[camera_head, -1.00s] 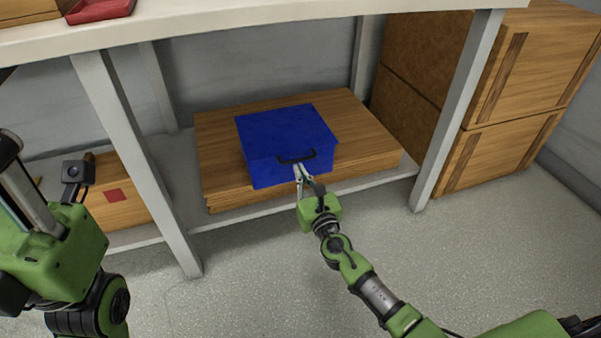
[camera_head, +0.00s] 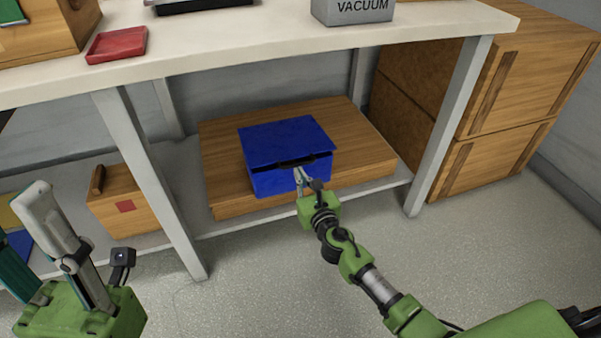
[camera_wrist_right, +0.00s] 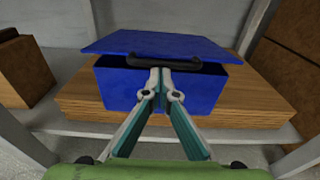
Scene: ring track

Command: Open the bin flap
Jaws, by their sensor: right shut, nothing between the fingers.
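The blue bin (camera_head: 290,180) sits on a wooden board under the table. Its flap (camera_head: 285,140) is the top lid, with a black handle (camera_wrist_right: 165,62) on its front edge. The flap is slightly raised, with a dark gap under its front edge. My right gripper (camera_head: 299,174) is shut and empty at the bin's front. In the right wrist view its fingertips (camera_wrist_right: 160,72) are just under the handle; I cannot tell whether they touch it. My left gripper (camera_head: 20,235) is at the lower left, away from the bin, fingers apart, one partly cut off.
The wooden board (camera_head: 225,165) lies on a low shelf between grey table legs (camera_head: 150,180) (camera_head: 450,125). The tabletop (camera_head: 230,45) overhangs the bin. A wooden box (camera_head: 120,205) stands left, and large wooden crates (camera_head: 500,150) stand right. The floor in front is clear.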

